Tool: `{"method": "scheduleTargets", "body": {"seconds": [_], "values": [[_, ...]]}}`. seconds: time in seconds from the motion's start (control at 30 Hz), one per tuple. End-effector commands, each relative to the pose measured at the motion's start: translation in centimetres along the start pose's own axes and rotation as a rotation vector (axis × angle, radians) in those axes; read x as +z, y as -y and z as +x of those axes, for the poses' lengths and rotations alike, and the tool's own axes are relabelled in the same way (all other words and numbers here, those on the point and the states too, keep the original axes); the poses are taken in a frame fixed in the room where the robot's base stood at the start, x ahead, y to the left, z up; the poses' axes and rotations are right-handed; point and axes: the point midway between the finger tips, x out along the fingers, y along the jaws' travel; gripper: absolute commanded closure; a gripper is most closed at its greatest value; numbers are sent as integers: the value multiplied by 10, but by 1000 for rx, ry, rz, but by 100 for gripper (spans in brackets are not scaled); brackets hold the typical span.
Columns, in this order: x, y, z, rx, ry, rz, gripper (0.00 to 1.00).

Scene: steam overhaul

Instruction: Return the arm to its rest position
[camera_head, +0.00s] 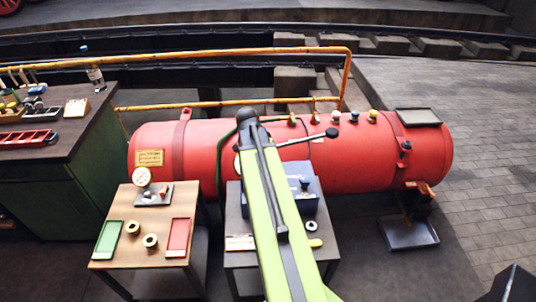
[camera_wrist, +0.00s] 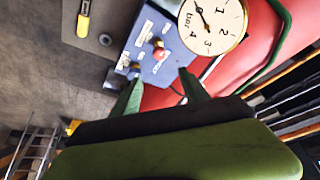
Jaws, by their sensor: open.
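My green arm (camera_head: 272,215) reaches up from the bottom of the head view to a dark joint in front of the red boiler (camera_head: 355,160). The arm covers part of the boiler and the small table behind it. My gripper (camera_wrist: 160,76) shows in the wrist view with its two green fingers apart and nothing between them. Beyond the fingertips are a blue control box (camera_wrist: 152,48) with a red knob and a round white pressure gauge (camera_wrist: 212,22). The fingers overlap the box's lower edge in the picture; I cannot tell the distance. My gripper cannot be made out in the head view.
A green workbench (camera_head: 50,195) stands at the left. A brass pipe (camera_head: 200,53) runs behind the boiler. A black-knobbed lever (camera_head: 332,132) sticks out by my arm.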

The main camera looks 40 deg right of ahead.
Motion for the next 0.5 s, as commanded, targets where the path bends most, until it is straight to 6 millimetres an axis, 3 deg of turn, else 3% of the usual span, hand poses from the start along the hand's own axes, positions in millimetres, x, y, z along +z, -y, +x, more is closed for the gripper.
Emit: {"method": "scheduleTargets", "body": {"seconds": [0.23, 0.33, 0.43, 0.5], "values": [[0, 0, 0, 0, 0, -1, 48], [12, 12, -4, -10, 0, -25, 48], [52, 45, -21, -44, 1, -105, 48], [98, 73, -39, -81, 10, -184, 48]]}}
